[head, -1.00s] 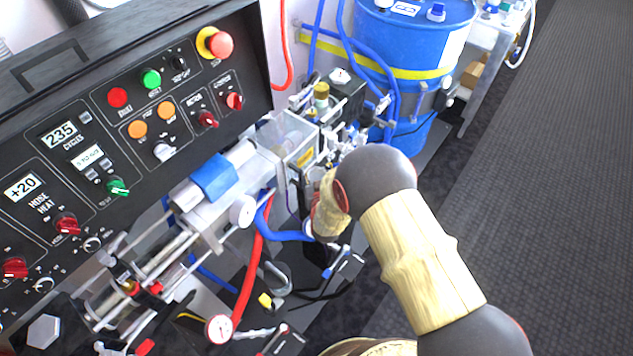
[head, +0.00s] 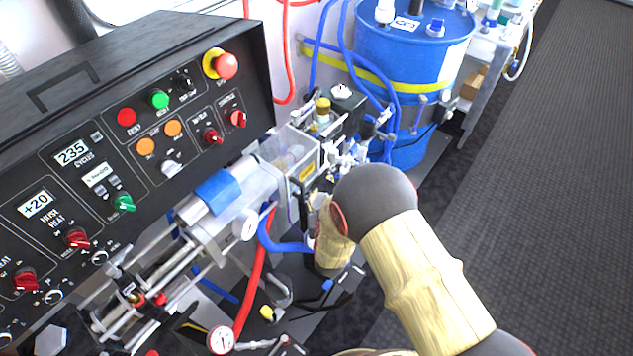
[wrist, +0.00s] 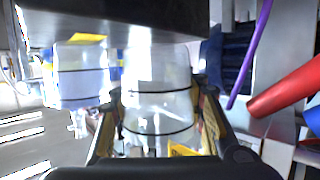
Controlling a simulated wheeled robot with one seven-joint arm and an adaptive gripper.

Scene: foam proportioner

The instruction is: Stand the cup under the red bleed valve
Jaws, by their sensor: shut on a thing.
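In the wrist view a clear cup (wrist: 158,118) with dark rings stands between the two fingers of my gripper (wrist: 158,94), which is shut on it. A second clear vessel (wrist: 80,85) with a dark line is to its left. A dark block (wrist: 130,20) with a shiny underside hangs over both. A red cylindrical part (wrist: 288,88) is at the right; I cannot tell whether it is the bleed valve. In the head view the fingers and the held cup are hidden behind my arm, close to the machine's fittings.
A black control panel (head: 110,150) stands at the left in the head view. A blue drum (head: 415,60) stands behind. Red (head: 257,275) and blue (head: 280,244) hoses hang near my wrist. A purple line (wrist: 250,55) is right of the gripper. Bare floor (head: 560,200) lies to the right.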

